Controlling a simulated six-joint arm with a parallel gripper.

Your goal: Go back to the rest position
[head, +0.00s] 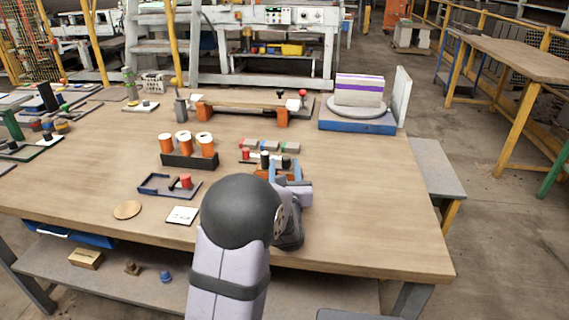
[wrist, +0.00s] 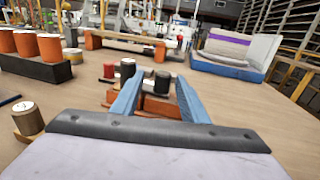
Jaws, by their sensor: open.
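My gripper (head: 285,168) is open above the front middle of the wooden table (head: 350,215). My arm's dark joint hides part of it in the head view. In the wrist view its two blue fingers (wrist: 157,84) stand apart. An orange-red piece (wrist: 157,105) shows between them; I cannot tell whether it touches them. Just beyond are small black and red cylinders (wrist: 126,70).
A black rack (head: 190,161) with three orange canisters stands left of my gripper. A small tray (head: 155,187), a round disc (head: 127,210) and a white card (head: 182,215) lie at front left. A striped block (head: 358,90) sits back right. The table's right side is clear.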

